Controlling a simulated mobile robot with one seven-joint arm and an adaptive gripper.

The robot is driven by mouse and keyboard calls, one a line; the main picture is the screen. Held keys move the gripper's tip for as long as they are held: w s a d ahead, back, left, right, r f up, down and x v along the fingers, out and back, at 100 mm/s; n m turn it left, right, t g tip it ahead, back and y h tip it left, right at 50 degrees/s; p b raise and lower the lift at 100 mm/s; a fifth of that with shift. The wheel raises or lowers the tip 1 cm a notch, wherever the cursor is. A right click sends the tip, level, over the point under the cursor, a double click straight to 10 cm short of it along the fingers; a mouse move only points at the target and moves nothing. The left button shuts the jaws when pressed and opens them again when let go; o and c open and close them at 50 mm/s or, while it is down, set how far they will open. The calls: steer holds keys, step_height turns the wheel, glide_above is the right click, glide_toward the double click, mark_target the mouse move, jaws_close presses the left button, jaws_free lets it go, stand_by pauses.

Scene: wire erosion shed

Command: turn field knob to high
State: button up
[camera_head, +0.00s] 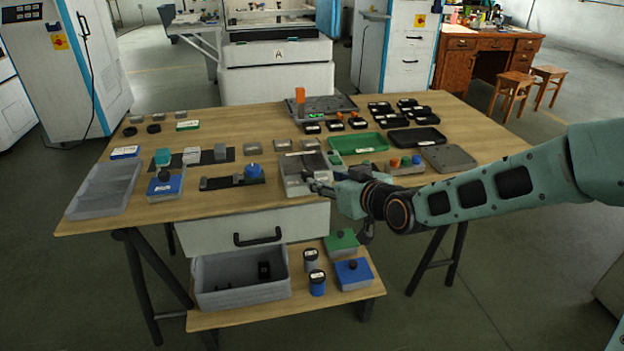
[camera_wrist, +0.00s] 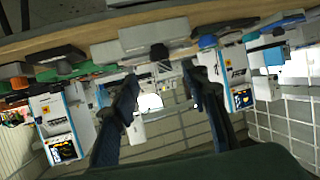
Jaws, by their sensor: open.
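My gripper (camera_head: 312,184) is at the front middle of the wooden table, beside a light grey box (camera_head: 291,181) with a shallow top. Its jaws are open and I see nothing between them. In the upside-down wrist view, the two dark fingers (camera_wrist: 160,76) are spread apart, with a grey box (camera_wrist: 150,35) ahead of them. A dark knob-like part (camera_wrist: 159,52) shows on that box, between the finger directions and apart from both fingers. I cannot read any marking on it or tell its setting. The gripper and arm hide part of the box in the head view.
A blue box with a dark knob (camera_head: 165,176) and a dark fixture with a blue part (camera_head: 253,170) stand to the left. A drawer (camera_head: 230,236) hangs below the table edge.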

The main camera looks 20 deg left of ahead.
mark_target(310, 175)
steer(key=b+x, duration=0.2)
steer(key=x, duration=0.6)
steer(key=shift+w+a+f, duration=0.15)
steer(key=shift+a, duration=0.1)
jaws_close()
